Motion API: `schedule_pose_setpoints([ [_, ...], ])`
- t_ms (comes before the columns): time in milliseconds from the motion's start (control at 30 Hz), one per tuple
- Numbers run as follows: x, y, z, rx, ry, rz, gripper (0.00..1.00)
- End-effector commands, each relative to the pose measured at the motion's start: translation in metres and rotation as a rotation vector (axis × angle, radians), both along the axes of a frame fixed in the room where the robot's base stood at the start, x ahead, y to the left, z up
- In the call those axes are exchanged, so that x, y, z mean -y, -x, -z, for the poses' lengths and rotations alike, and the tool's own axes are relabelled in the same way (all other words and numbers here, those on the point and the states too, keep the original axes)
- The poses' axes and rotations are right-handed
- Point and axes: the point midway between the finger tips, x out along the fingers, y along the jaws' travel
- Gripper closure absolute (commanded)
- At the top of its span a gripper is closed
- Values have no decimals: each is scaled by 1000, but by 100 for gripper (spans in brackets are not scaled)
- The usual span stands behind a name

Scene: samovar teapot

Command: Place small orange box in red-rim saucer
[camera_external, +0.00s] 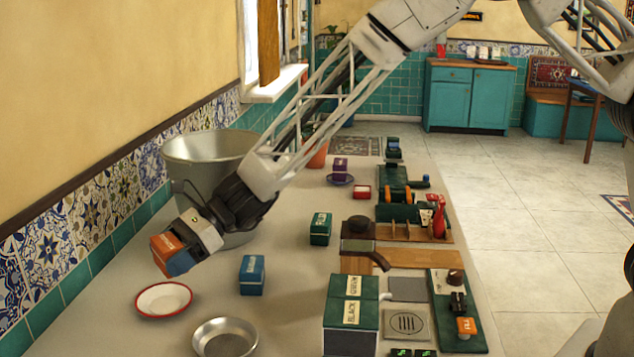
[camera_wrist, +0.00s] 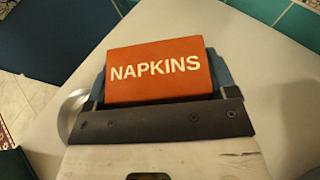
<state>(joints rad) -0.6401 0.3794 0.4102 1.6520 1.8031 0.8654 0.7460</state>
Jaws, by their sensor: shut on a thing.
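The small orange box (camera_external: 166,249) is in my gripper (camera_external: 178,258), held in the air above the left part of the counter. In the wrist view the orange box (camera_wrist: 155,75) shows white letters reading NAPKINS, with the blue fingers of my gripper (camera_wrist: 160,85) on both sides of it. The red-rim saucer (camera_external: 163,299) lies on the counter below the box in the external view, white inside and empty. The box is clear of the saucer. The saucer does not show in the wrist view.
A grey metal bowl (camera_external: 226,341) stands right of the saucer, and a blue box (camera_external: 252,275) stands behind it. A large metal pot (camera_external: 205,158) stands behind my gripper near the tiled wall. Green canisters (camera_external: 351,312) stand further right. Bare counter surrounds the saucer.

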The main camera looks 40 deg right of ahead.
Motion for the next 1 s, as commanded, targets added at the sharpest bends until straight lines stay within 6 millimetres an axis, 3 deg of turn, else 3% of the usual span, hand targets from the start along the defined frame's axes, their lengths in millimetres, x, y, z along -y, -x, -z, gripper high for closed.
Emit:
schedule_pose_setpoints([
  [200,0,0,26,0,0,0,46],
  [667,0,0,33,0,0,0,46],
  [1000,0,0,64,-1,0,-1,46],
])
